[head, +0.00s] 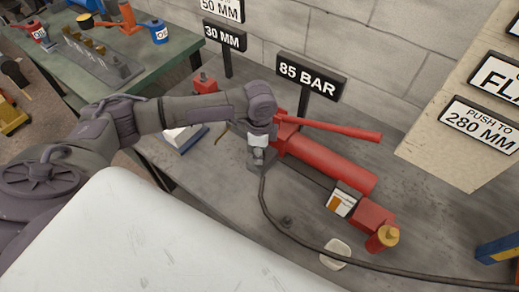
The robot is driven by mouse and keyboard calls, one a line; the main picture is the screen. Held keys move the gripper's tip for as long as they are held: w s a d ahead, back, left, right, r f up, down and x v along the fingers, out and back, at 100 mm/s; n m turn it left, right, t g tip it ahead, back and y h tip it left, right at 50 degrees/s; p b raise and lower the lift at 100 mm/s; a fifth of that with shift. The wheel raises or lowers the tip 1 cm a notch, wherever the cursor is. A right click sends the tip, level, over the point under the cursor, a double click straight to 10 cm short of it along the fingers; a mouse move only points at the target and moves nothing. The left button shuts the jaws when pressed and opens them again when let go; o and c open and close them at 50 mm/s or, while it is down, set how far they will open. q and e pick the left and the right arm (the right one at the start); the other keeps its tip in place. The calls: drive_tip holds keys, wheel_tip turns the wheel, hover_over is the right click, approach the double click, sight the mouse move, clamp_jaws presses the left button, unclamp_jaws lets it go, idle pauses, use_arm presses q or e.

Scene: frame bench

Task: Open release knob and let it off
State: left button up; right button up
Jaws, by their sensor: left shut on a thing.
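A red hydraulic hand pump (335,165) lies on the grey bench, with its red lever handle (335,128) above the cylinder. My left gripper (258,155) is at the pump's left end, pointing down and shut on a small part there, which I take to be the release knob; the gripper hides most of it. A grey block (262,168) shows just under the fingers. A dial or label box with a white and orange face (343,201) sits by the pump's right end. My right gripper is not in view.
A black hose (290,236) runs from the pump's left end across the bench. A red block with a yellow cap (383,238) stands at the right. An "85 BAR" sign (310,76) stands behind the pump. The front bench is mostly clear.

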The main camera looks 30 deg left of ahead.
use_arm(q)
drive_tip(key=n+p, duration=0.3)
drive_tip(key=p, duration=0.1)
drive_tip(key=n+p, duration=0.3)
drive_tip(key=p, duration=0.1)
drive_tip(key=n+p, duration=0.4)
drive_tip(key=p, duration=0.1)
drive_tip(key=shift+r, duration=0.25)
drive_tip(key=n+p, duration=0.3)
drive_tip(key=shift+f, duration=0.1)
drive_tip(key=shift+n+p, duration=0.3)
drive_tip(key=shift+n, duration=0.4)
drive_tip(key=shift+w+f, duration=0.1)
drive_tip(key=o, duration=1.1)
drive_tip(key=shift+o, duration=0.2)
wheel_tip(320, 180, up, 12)
